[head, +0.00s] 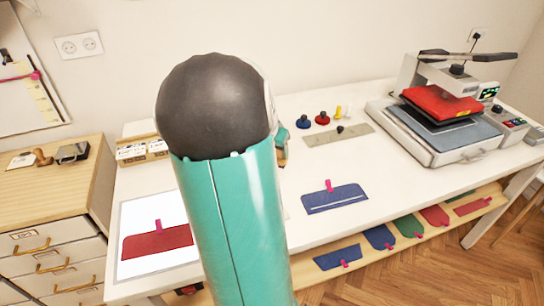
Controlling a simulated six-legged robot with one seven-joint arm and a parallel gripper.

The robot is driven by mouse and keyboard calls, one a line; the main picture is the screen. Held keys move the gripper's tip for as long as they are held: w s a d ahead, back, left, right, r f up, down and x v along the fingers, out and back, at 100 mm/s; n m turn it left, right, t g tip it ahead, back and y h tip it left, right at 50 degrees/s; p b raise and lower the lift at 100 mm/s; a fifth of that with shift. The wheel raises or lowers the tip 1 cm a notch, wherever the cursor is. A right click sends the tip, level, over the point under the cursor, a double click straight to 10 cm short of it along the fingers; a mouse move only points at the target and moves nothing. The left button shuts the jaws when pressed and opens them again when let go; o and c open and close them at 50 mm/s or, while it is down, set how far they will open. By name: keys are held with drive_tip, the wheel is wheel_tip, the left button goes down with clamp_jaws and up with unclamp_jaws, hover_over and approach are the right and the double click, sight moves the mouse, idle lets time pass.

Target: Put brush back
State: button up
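No brush can be made out for certain. A small teal and brown piece (281,148) shows at the right edge of my teal arm link, over the white table (330,165). It may be part of my gripper or something at it; I cannot tell which. The rest of my gripper is hidden behind the arm link, so its fingers and any hold are not visible. A small brown wooden-handled item (42,157) lies on the drawer cabinet at left; its kind is unclear.
A heat press (440,110) stands at the table's right. A blue piece (335,198) and a red piece (158,243) lie near the front edge. A wooden box (140,150) stands at back left. Several coloured pieces lie on the lower shelf (300,270). The drawer cabinet (60,215) adjoins at left.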

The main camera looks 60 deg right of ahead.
drive_tip(key=shift+d+f, duration=0.2)
drive_tip(key=shift+f, duration=0.1)
drive_tip(key=shift+w+d+f, duration=0.1)
drive_tip(key=shift+f, duration=1.5)
drive_tip(key=shift+f, duration=0.15)
drive_tip(key=o, duration=1)
drive_tip(key=v, duration=1.2)
